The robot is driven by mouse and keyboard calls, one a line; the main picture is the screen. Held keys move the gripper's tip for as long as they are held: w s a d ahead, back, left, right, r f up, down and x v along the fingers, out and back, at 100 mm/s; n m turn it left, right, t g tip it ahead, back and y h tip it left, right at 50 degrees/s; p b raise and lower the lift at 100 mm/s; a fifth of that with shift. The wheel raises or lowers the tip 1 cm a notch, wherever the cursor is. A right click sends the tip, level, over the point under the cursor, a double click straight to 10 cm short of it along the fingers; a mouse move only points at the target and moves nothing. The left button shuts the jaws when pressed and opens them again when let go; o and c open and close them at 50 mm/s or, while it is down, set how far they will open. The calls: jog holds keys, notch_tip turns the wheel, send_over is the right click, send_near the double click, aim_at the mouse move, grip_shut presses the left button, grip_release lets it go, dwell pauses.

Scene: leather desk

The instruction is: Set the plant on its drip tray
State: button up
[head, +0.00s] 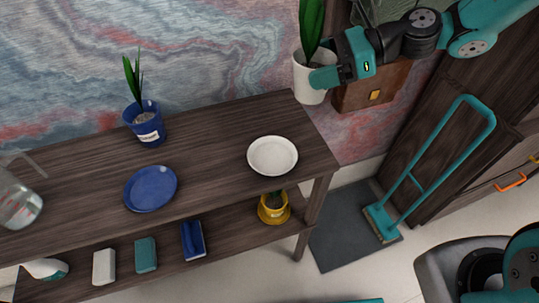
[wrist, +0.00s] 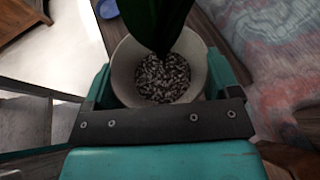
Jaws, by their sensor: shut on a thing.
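My gripper (head: 324,78) is shut on a white pot (head: 305,70) with a tall green-leaved plant. It holds the pot upright in the air, above and to the right of the white tray in the head view. In the wrist view the white pot (wrist: 128,72) sits between my fingers, with speckled gravel and dark leaves showing. A round white drip tray (head: 272,155) lies empty at the right end of the wooden desk top. A blue tray (head: 151,188) lies empty farther left. A blue pot (head: 149,130) with a plant and a label stands behind it.
The wooden desk (head: 215,130) has clear top between the trays. A glass jug (head: 18,205) stands at its left end. The lower shelf holds a yellow pot (head: 273,208) and several small items.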

jog(key=s+a+r+n+g, duration=0.1)
jog(key=s+a+r, duration=0.1)
jog(key=s+a+r+n+g, duration=0.1)
jog(key=s+a+r, duration=0.1)
jog(key=a+r, duration=0.1)
jog(key=s+a+r+g, duration=0.1)
jog(key=s+a+r, duration=0.1)
jog(key=r, duration=0.1)
jog(key=shift+s+a+r+n, duration=0.15)
jog(key=shift+a+n, duration=0.25)
jog(key=b, duration=0.4)
send_over(277, 156)
notch_tip(277, 156, down, 19)
jog(key=shift+s+a+f, duration=0.1)
jog(key=shift+f, duration=0.1)
jog(key=shift+f, duration=0.1)
